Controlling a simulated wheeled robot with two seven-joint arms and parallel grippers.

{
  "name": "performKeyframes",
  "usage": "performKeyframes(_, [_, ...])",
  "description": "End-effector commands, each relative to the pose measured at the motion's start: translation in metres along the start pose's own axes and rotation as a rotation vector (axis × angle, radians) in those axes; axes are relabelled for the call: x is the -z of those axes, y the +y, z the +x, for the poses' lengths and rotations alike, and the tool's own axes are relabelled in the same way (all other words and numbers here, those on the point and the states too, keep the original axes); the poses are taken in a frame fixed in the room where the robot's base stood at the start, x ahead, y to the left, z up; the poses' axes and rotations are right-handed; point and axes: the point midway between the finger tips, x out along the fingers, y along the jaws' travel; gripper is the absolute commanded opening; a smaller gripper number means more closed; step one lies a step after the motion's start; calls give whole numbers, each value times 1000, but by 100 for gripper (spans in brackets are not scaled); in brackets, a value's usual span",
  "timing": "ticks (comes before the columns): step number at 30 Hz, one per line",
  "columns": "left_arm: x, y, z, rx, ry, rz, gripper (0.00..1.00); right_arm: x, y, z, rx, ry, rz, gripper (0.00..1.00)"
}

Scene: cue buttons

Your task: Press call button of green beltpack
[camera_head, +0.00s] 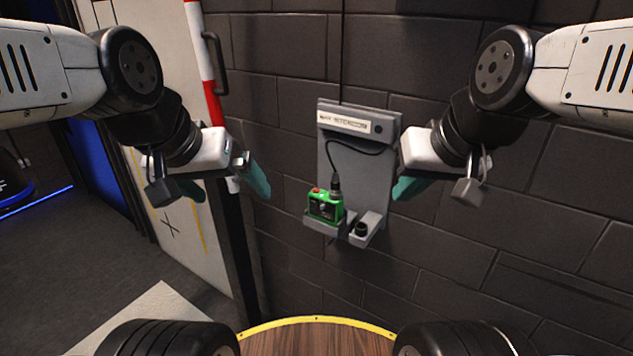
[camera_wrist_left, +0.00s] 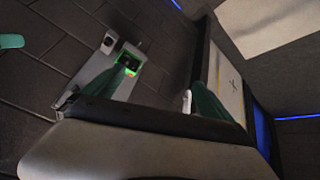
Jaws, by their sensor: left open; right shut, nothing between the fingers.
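The green beltpack (camera_head: 326,207) sits in a grey holder low on a grey wall panel (camera_head: 370,165). A red button (camera_head: 316,190) shows on its top left, and a black cable runs from its top up to the panel. The beltpack also shows in the left wrist view (camera_wrist_left: 128,62), partly behind a green fingertip. My left gripper (camera_head: 250,178) is open and empty, left of the panel and apart from it. My right gripper (camera_head: 408,186) is shut and empty; in the head view it overlaps the panel's right edge. Its contact with the panel cannot be told.
An empty-looking second holder (camera_head: 366,229) with a dark round part is right of the beltpack. A red and white pole (camera_head: 206,80) and a door handle (camera_head: 216,62) stand left. A round wooden surface with a yellow edge (camera_head: 316,320) is below. The block wall (camera_head: 500,230) is bare at right.

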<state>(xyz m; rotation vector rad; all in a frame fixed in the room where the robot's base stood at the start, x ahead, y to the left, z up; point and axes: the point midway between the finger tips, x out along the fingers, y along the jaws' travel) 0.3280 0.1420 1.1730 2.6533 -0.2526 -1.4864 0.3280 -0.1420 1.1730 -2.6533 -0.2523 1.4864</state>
Motion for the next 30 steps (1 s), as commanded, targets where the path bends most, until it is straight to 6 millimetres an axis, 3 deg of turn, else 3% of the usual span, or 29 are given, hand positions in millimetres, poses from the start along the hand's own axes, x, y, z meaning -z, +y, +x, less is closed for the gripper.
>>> performKeyframes(2, [0,0,0,0,0,0,78,0,0,0,0,0,0,0])
performKeyframes(14, [0,0,0,0,0,0,0,0,0,0,0,0,0,0])
performKeyframes(30, [0,0,0,0,0,0,0,0,0,0,0,0,0,0])
